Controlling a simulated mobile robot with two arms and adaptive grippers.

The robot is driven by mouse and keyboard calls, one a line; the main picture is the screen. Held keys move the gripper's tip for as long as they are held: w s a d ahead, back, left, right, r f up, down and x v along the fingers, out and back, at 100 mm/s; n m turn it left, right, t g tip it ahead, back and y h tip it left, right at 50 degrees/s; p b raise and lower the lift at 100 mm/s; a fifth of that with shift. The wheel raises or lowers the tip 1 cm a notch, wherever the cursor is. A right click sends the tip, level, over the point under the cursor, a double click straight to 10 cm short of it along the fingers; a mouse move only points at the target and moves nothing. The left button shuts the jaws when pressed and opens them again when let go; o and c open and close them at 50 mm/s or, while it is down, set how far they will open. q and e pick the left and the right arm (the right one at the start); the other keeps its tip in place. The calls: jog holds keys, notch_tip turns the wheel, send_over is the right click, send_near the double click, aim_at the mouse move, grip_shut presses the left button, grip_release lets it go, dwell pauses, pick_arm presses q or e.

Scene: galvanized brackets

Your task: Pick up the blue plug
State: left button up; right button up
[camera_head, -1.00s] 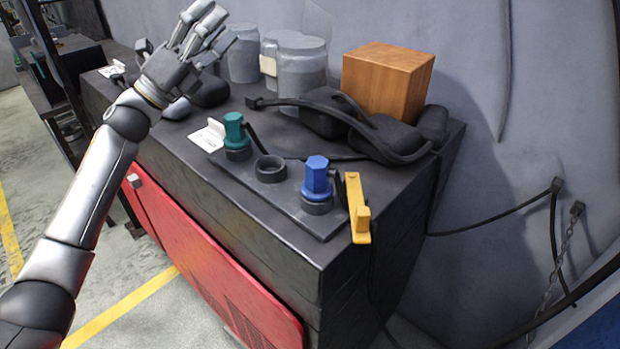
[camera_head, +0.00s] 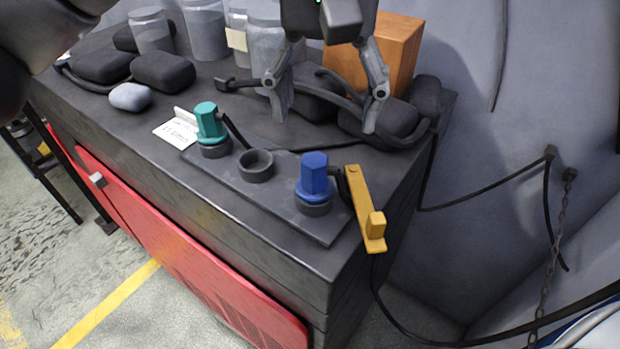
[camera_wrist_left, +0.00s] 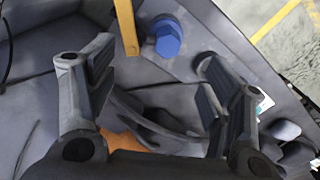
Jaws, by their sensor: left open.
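The blue plug (camera_head: 315,178) stands upright in a dark ring socket on the black plate, near the cabinet's front right corner. My left gripper (camera_head: 325,118) is open and empty in the head view, hanging fingers down above the cabinet top, behind the plug. In the left wrist view the blue plug (camera_wrist_left: 166,38) lies beyond and between the open fingers of the left gripper (camera_wrist_left: 152,100), apart from them. My right gripper is not in view.
A yellow bracket (camera_head: 364,208) stands just right of the plug. A teal plug (camera_head: 209,124) and an empty ring socket (camera_head: 256,166) are to its left. Black pouches and a cable (camera_head: 380,125), a wooden box (camera_head: 402,50) and jars (camera_head: 204,28) stand behind.

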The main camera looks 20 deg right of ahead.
aim_at(323, 160)
pick_arm(q)
notch_tip(323, 160, down, 5)
jog(key=shift+r, duration=0.2)
jog(key=f+p, duration=0.1)
jog(key=f, duration=0.1)
jog(key=f+p, duration=0.1)
jog(key=f, duration=0.2)
jog(key=shift+w, duration=0.2)
jog(key=shift+f, duration=0.15)
jog(key=c, duration=1.3)
jog(key=shift+c, duration=0.2)
